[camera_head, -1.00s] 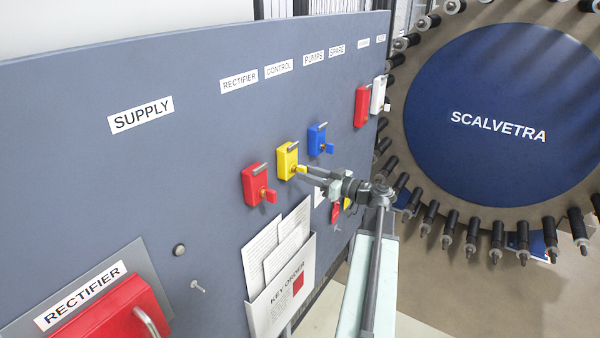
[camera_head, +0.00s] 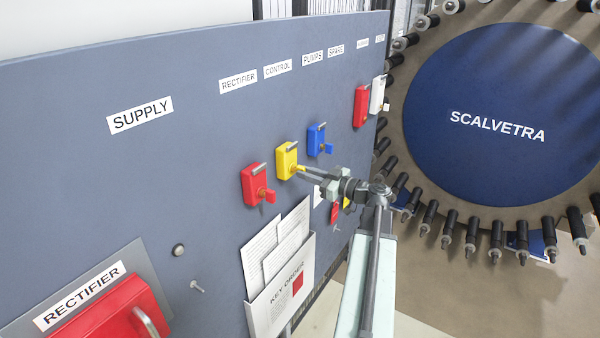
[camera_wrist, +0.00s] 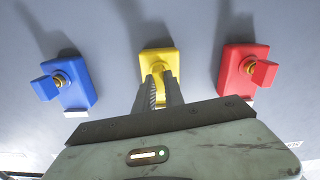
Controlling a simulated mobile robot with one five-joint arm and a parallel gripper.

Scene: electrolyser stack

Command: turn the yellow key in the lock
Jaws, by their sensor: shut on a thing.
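The yellow lock (camera_head: 287,158) is fixed to the grey panel, between a red lock and a blue lock. My gripper (camera_head: 304,170) reaches it from the right, with its fingertips at the lock's front. In the wrist view the yellow lock (camera_wrist: 159,62) is straight ahead, and my gripper (camera_wrist: 160,88) is shut on the yellow key, with a finger on each side of it. The fingers hide most of the key, so I cannot tell its angle well.
A red lock (camera_head: 254,184) and a blue lock (camera_head: 316,140), each with a key sticking out, flank the yellow one closely. Below are a paper holder (camera_head: 282,290) and a red box (camera_head: 105,318) marked RECTIFIER. A large blue disc (camera_head: 500,95) stands at right.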

